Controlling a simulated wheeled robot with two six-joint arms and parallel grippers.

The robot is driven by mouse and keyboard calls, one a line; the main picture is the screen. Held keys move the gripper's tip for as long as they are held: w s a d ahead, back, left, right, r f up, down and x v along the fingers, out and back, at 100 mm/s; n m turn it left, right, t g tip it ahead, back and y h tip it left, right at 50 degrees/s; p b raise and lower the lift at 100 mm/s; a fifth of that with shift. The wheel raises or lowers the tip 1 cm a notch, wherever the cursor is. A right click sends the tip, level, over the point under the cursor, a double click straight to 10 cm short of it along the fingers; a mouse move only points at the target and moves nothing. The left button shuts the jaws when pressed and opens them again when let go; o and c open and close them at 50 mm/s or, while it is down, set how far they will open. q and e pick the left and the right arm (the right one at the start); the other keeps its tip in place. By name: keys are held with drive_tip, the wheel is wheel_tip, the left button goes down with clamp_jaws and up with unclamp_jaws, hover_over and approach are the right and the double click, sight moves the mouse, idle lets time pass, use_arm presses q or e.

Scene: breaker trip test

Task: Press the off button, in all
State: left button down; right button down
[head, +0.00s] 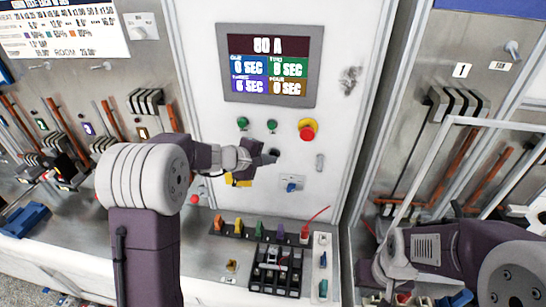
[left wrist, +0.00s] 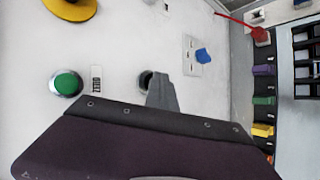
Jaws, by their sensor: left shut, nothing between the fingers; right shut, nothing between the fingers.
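A control panel (head: 215,60) stands ahead with a screen reading 80 A. Below the screen are two green buttons (head: 243,124) and a red mushroom button on a yellow ring (head: 308,129). My left gripper (head: 272,158) is shut and empty, its tip close to a dark round button (head: 275,153) below the green ones. In the left wrist view, the finger (left wrist: 162,92) partly covers this dark round button (left wrist: 147,79); touching or apart I cannot tell. No off label is readable. My right gripper (head: 385,270) is low at the right, shut, its fingers hard to make out.
A blue switch (head: 291,185) sits right of the left gripper. Below is a shelf with coloured terminals (head: 258,229), a black breaker (head: 276,268) and a red lead (head: 315,216). Open cabinets with levers flank the panel. A grey frame (head: 480,122) stands near my right arm.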

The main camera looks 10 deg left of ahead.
use_arm(q)
drive_tip(key=shift+s+b, duration=0.8)
drive_tip(key=shift+s, duration=0.1)
drive_tip(key=s+b, duration=0.2)
drive_tip(key=s, duration=0.3)
drive_tip(key=shift+b, duration=0.4)
